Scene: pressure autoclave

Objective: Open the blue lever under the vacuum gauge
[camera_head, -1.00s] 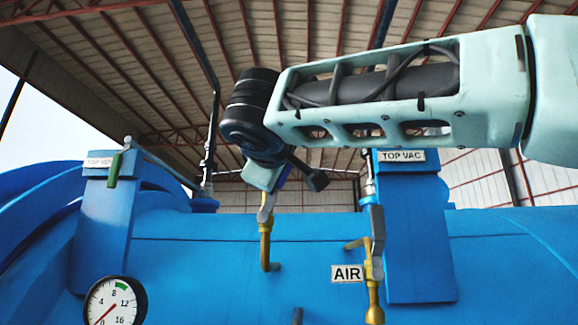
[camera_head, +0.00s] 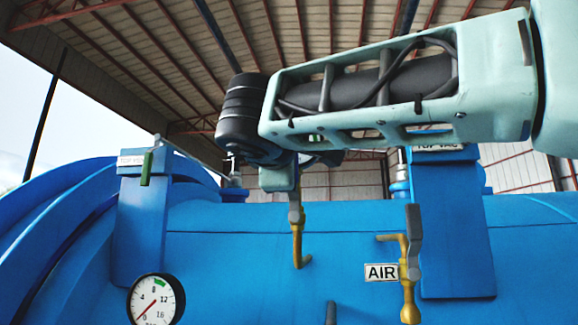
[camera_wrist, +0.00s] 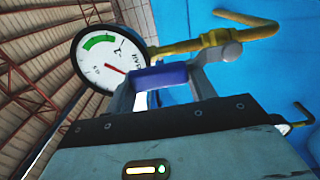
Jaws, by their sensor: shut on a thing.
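The blue lever (camera_wrist: 162,75) shows in the wrist view as a short blue bar between the two grey fingers of my gripper (camera_wrist: 165,88), which is shut on it. A round white gauge (camera_wrist: 100,58) with a green band and red needle sits just behind and left of the lever. A yellow pipe (camera_wrist: 190,45) runs behind the lever. In the head view my gripper (camera_head: 290,186) is above the yellow pipe (camera_head: 298,240) on the blue vessel. My wrist hides the lever and that gauge there.
A grey-handled valve (camera_head: 411,240) stands by the AIR label (camera_head: 381,272) to the right. Another gauge (camera_head: 157,299) is at the lower left. Blue posts stand at left (camera_head: 139,225) and right (camera_head: 455,240). The blue vessel (camera_head: 235,245) fills the lower part.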

